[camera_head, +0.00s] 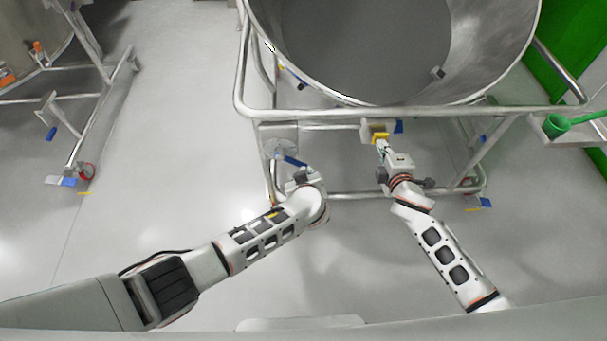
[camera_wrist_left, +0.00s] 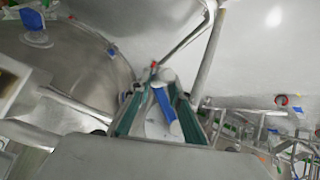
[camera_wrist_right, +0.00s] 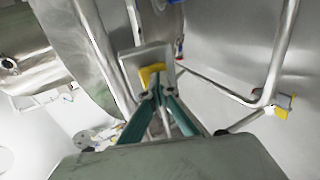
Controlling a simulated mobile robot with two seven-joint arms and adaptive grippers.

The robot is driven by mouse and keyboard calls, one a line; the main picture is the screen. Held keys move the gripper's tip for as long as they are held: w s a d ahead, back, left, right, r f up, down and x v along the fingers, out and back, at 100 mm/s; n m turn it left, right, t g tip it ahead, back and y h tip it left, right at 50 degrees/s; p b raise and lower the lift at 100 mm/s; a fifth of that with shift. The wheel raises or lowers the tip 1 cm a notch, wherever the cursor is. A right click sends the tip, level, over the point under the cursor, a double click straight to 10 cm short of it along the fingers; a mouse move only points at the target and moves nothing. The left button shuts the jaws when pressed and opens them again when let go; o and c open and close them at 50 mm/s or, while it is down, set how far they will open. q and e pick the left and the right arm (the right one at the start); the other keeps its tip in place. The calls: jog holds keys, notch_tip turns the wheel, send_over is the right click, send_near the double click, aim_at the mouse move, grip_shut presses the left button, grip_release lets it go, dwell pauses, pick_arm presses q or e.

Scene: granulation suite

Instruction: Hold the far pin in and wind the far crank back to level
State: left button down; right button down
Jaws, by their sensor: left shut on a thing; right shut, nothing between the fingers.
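The crank's blue handle (camera_head: 295,161) shows in the head view below a grey plate on the trolley frame. In the left wrist view my left gripper (camera_wrist_left: 156,90) is shut on the blue handle (camera_wrist_left: 165,103), which lies between its teal fingers. The yellow pin (camera_head: 380,136) sits on a small bracket under the front rail. My right gripper (camera_head: 385,147) is shut and empty, its fingertips at the pin. In the right wrist view the tips meet just below the yellow pin (camera_wrist_right: 150,74), apparently touching it. How far in the pin sits cannot be told.
A large steel vessel (camera_head: 365,50) stands above, ringed by a tubular trolley rail (camera_head: 330,114). Another trolley frame (camera_head: 95,125) is at the left. A green scoop (camera_head: 557,126) lies on a shelf at the right.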

pick_arm(q)
jog(key=shift+w+d+r, duration=0.2)
jog(key=shift+d+r, duration=0.35)
jog(key=shift+r, duration=0.2)
jog(key=shift+w+d+r, duration=0.15)
jog(key=shift+d+r, duration=0.35)
jog(key=shift+r, duration=0.25)
pick_arm(e)
jog(key=shift+w+r, duration=0.1)
dwell(1.0)
jog(key=s, duration=0.8)
dwell(0.5)
pick_arm(q)
jog(key=c, duration=1.8)
grip_release()
jog(key=shift+a, duration=0.1)
jog(key=shift+o, duration=0.2)
jog(key=s, duration=1)
jog(key=shift+s+f, duration=0.25)
jog(key=shift+f, duration=0.1)
